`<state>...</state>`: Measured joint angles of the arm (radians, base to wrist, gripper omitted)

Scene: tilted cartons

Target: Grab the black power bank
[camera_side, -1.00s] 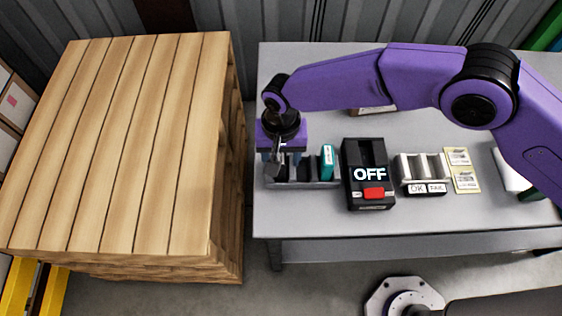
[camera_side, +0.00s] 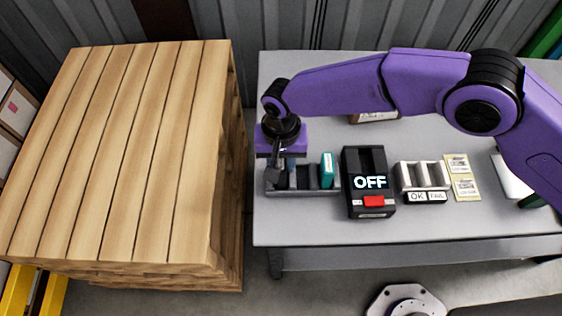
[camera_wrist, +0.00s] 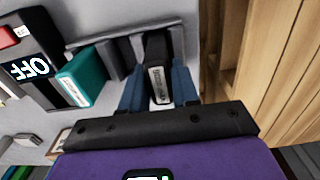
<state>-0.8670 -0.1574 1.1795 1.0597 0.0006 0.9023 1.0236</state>
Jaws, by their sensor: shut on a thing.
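The black power bank (camera_wrist: 156,52), with a white label on its near side, stands in the end slot of a grey slotted rack (camera_wrist: 112,58) in the wrist view. My gripper (camera_wrist: 158,80) has its two blue fingers on either side of it, shut on it. In the side view my gripper (camera_side: 277,165) points down at the left end of the rack (camera_side: 308,191). There the power bank is mostly hidden by the gripper and hard to make out. I cannot tell whether it is lifted off the slot floor.
A teal power bank (camera_side: 327,170) stands at the rack's right end, beside a black tester (camera_side: 368,208) reading OFF. Right of that is a light OK/FAIL rack (camera_side: 423,177) and yellow cards (camera_side: 461,178). A wooden pallet stack (camera_side: 130,150) stands close left of the table (camera_side: 400,230).

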